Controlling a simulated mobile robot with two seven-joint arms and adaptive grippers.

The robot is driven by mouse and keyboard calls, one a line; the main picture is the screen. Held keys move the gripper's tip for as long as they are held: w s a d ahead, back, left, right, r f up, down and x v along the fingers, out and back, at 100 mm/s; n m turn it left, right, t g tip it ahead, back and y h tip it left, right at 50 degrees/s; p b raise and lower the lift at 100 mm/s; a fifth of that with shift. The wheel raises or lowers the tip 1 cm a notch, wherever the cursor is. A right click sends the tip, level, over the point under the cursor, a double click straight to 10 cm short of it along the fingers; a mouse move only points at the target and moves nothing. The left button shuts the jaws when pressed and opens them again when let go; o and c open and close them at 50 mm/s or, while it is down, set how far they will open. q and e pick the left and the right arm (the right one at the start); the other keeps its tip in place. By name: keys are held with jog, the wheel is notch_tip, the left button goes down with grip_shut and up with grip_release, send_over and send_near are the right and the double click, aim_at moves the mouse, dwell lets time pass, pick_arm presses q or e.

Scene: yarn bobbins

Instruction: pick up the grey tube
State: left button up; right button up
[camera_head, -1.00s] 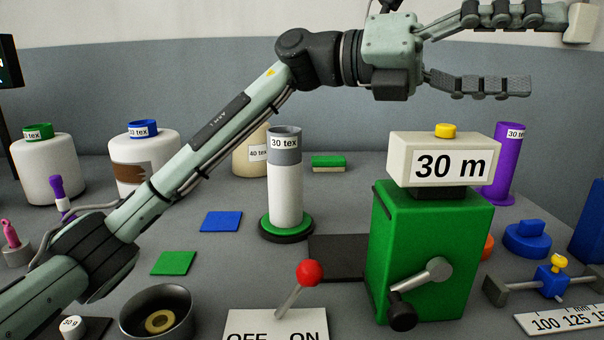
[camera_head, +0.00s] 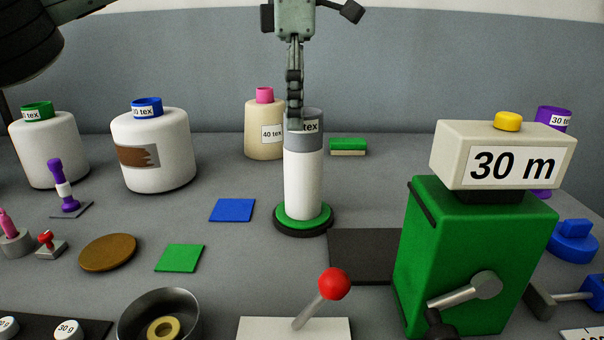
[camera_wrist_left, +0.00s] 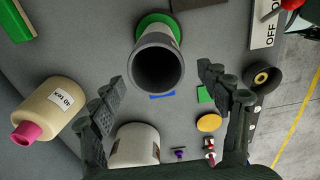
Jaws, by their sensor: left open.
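The grey tube (camera_head: 311,138) stands upright on a round green base (camera_head: 318,217) with a black rim. Its grey top carries a "30 tex" label and white yarn covers it below. My left gripper (camera_head: 294,120) points down at its top and hides part of the label. In the left wrist view the tube's open mouth (camera_wrist_left: 160,68) faces the camera, between the two spread fingers (camera_wrist_left: 162,79) and apart from both. The left gripper is open and empty. My right gripper is not in view.
A cream bobbin (camera_head: 264,128) with a pink tip and a green-topped block (camera_head: 347,145) stand behind. White bobbins (camera_head: 160,170) are at the left. A green machine (camera_head: 465,260) with a "30 m" box and a red-knobbed lever (camera_head: 333,284) are in front. Blue and green squares lie flat.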

aim_at(304, 146)
pick_arm(q)
jog(key=f, duration=0.2)
jog(key=d+f, duration=0.1)
jog(key=f, duration=0.2)
jog(key=shift+w+f, duration=0.1)
jog(key=shift+f, duration=0.8)
jog(key=shift+d, duration=0.1)
jog(key=c, duration=1.2)
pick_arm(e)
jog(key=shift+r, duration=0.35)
pick_arm(q)
notch_tip(304, 146, up, 10)
jog(key=shift+p, duration=0.45)
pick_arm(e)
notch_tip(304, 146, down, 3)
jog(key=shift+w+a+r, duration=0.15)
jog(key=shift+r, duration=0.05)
